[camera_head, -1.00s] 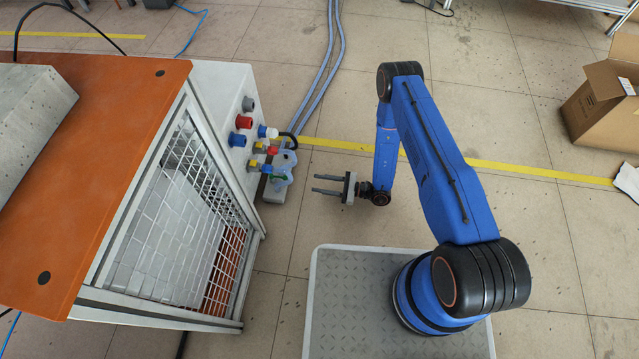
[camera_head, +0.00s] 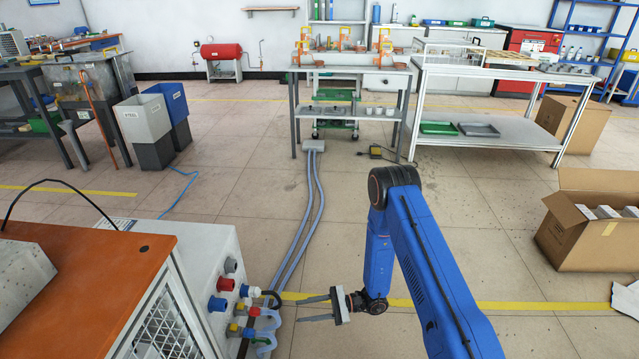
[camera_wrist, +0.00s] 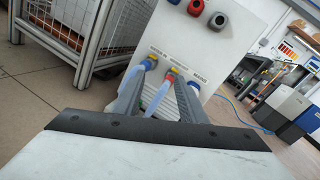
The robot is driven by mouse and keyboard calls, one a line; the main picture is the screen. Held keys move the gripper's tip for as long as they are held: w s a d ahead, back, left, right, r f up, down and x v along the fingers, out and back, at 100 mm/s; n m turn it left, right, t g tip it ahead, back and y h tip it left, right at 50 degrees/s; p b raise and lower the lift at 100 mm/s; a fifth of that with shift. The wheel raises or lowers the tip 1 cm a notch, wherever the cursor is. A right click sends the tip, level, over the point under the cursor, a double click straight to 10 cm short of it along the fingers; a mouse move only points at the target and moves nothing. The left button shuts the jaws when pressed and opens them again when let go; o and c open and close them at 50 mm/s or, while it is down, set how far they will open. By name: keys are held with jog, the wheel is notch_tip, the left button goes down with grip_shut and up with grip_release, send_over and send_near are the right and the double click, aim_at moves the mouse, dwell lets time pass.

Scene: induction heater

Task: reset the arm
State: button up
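My gripper (camera_head: 316,308) is at the lower middle of the head view, at the end of my blue arm, with its two fingers pointing left. The fingers are apart, with nothing between them. The induction heater cabinet (camera_head: 215,265) stands left of my gripper, a gap away. It has an orange top and a white connector panel. In the wrist view the panel (camera_wrist: 240,40) is ahead of the fingers (camera_wrist: 160,98). Blue hoses (camera_wrist: 160,95) and colored plugs show behind and between them. My arm's base is out of the head view.
An open cardboard box (camera_head: 585,240) stands on the right. Grey hoses (camera_head: 307,220) run along the floor to a workbench (camera_head: 350,70) at the back. Grey and blue bins (camera_head: 143,120) stand at the back left.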

jog(key=s+d+r+n+g+h, duration=0.1)
jog(key=s+d+r+n+h, duration=0.2)
jog(key=r, duration=0.7)
jog(key=s+d+r+n+g+h, duration=0.1)
jog(key=s+d+r+n+h, duration=0.2)
jog(key=r, duration=0.8)
jog(key=s+d+r+n+g+h, duration=0.1)
jog(key=s+d+r+n+h, duration=0.2)
jog(key=r, duration=0.7)
jog(key=s+d+r+n+t+h, duration=0.1)
jog(key=s+d+r+t+h, duration=0.3)
jog(key=s+d+r, duration=0.5)
jog(key=s+d+r+n+t+h, duration=0.1)
jog(key=s+d+r+t+h, duration=0.3)
jog(key=d, duration=1.1)
jog(key=s+r+t, duration=0.3)
jog(key=s+r, duration=0.2)
jog(key=shift+s+d+r+n+h, duration=0.3)
jog(key=shift+d+n+h, duration=0.1)
